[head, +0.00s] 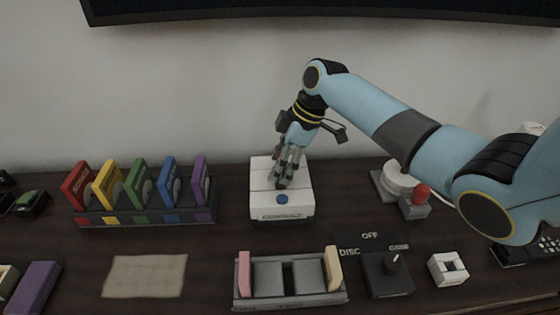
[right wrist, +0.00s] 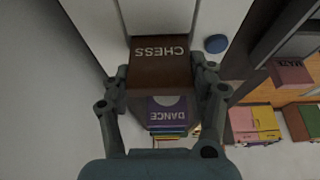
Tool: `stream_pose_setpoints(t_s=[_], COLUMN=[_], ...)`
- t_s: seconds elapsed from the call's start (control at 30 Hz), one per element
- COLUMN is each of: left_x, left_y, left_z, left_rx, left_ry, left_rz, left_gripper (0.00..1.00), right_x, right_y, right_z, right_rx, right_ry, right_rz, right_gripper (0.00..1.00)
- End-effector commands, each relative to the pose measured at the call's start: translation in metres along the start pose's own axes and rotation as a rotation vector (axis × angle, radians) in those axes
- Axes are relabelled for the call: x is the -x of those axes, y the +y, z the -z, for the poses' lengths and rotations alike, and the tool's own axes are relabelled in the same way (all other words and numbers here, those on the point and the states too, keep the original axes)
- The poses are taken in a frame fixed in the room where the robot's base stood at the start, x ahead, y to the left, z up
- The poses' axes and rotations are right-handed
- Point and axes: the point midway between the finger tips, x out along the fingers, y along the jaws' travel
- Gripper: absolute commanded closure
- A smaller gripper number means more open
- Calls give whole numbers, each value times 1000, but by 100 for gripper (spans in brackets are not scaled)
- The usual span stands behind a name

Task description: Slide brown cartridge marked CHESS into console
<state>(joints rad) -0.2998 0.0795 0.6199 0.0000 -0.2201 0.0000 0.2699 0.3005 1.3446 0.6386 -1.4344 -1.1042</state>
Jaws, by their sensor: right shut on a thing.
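The brown cartridge marked CHESS (right wrist: 158,65) sits between the fingers of my right gripper (right wrist: 162,82) in the right wrist view. In the head view my right gripper (head: 284,176) points down over the white console (head: 264,205), shut on the cartridge, which the fingers mostly hide. The console has a blue button (head: 282,199) at its front, also seen in the right wrist view (right wrist: 216,43). The cartridge is over the console's top, in line with its slot area. I cannot tell how deep it sits. My left gripper is not in view.
A dark rack (head: 140,217) with several coloured cartridges stands left of the console. A grey holder (head: 288,278) with pink and yellow cartridges lies in front. A switch box (head: 386,275) and a red-topped joystick (head: 416,203) stand to the right. A beige mat (head: 145,276) lies front left.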

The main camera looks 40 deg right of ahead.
Motion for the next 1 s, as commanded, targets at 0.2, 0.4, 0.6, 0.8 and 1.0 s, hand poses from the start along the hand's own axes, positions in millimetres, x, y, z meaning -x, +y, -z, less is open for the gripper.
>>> stream_pose_setpoints(t_s=[0.2,0.4,0.6,0.8,1.0], left_x=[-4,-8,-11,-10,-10], left_y=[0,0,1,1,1], left_z=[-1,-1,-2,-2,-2], left_rx=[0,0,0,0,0], left_ry=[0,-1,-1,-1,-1], left_rz=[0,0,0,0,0], left_gripper=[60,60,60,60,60], right_x=[-6,-10,-15,-14,-14], right_y=[0,0,0,0,0], right_z=[-2,-4,-6,-6,-6], right_rx=[0,0,-1,0,0], right_ry=[0,0,0,0,0], right_rz=[0,1,1,0,0], right_gripper=[73,73,73,16,14])
